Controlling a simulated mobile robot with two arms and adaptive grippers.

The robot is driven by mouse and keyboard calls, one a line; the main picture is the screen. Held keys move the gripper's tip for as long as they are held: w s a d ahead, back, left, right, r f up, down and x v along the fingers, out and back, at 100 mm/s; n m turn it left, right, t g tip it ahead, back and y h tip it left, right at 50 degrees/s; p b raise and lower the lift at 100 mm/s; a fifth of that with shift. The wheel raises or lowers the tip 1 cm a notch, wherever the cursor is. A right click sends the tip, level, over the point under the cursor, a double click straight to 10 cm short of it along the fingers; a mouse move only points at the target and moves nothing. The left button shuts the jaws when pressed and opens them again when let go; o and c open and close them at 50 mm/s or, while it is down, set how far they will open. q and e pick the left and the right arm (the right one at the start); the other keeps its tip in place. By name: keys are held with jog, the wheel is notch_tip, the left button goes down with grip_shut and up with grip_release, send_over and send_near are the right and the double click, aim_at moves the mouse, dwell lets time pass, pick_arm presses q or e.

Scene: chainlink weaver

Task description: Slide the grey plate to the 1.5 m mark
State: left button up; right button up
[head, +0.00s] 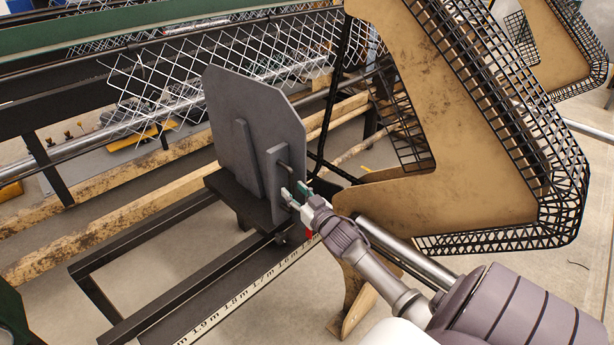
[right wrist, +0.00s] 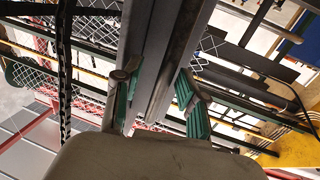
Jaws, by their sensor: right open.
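The grey plate (head: 248,108) stands upright on a dark carriage (head: 252,207) on the rail, with two raised vertical bars on its near face. A measuring strip (head: 235,305) runs along the rail; its readable marks go from 1.9 m at lower left to 1.6 m nearer the plate. The 1.5 m mark cannot be made out. My right gripper (head: 296,194) is at the lower part of the plate's right bar. In the right wrist view, its green-padded fingers (right wrist: 155,82) are open on either side of grey upright metal; contact cannot be told. My left gripper is out of view.
A large tan machine frame with black mesh guards (head: 480,120) rises close to the right of the plate and above my right arm. Chain-link mesh (head: 165,75) hangs behind the plate. Wooden beams (head: 110,225) and black rails lie at left.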

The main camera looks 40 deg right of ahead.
jog(key=s+a, duration=0.1)
jog(key=s, duration=0.9)
jog(key=shift+s+a, duration=0.25)
jog(key=shift+a, duration=0.05)
